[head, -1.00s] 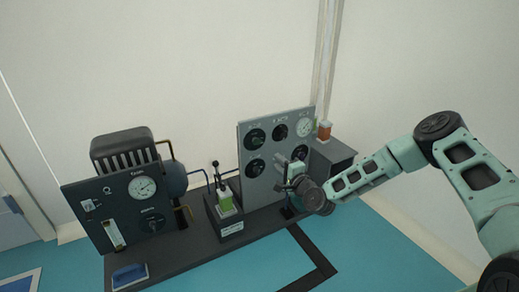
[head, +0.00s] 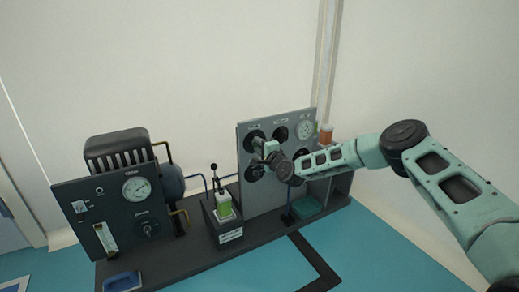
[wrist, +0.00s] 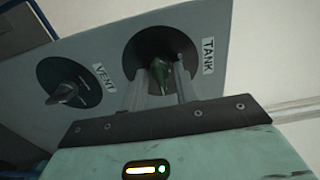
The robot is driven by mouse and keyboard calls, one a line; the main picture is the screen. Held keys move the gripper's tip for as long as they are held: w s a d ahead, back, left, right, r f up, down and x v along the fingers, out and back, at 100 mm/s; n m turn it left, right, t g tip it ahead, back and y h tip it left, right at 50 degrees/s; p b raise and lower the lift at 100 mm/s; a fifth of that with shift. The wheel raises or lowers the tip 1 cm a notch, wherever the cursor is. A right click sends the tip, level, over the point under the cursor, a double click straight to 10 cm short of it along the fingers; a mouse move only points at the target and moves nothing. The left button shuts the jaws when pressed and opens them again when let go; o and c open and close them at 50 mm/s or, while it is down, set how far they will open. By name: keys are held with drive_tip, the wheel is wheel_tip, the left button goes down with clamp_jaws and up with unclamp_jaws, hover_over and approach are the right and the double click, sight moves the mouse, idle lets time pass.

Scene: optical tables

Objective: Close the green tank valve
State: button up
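The tank valve is a green handle (wrist: 160,74) on a round black dial with a TANK label in the wrist view. In the head view its dial (head: 252,136) appears to be the upper left one on the grey panel; the handle is hidden there. My gripper (head: 259,145) is at the panel front by this dial. In the wrist view its two fingers (wrist: 161,84) stand on either side of the green handle, apart, with slight gaps showing. I cannot tell whether either finger touches it.
A black VENT knob (wrist: 66,93) sits beside the tank valve, near my gripper. The grey panel (head: 291,177) carries other dials and a gauge (head: 305,130).

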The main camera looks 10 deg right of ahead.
clamp_jaws()
drive_tip(key=shift+n, duration=0.3)
drive_tip(key=n+p, duration=0.4)
drive_tip(key=n, duration=1.3)
drive_tip(key=shift+n, duration=0.3)
idle(0.5)
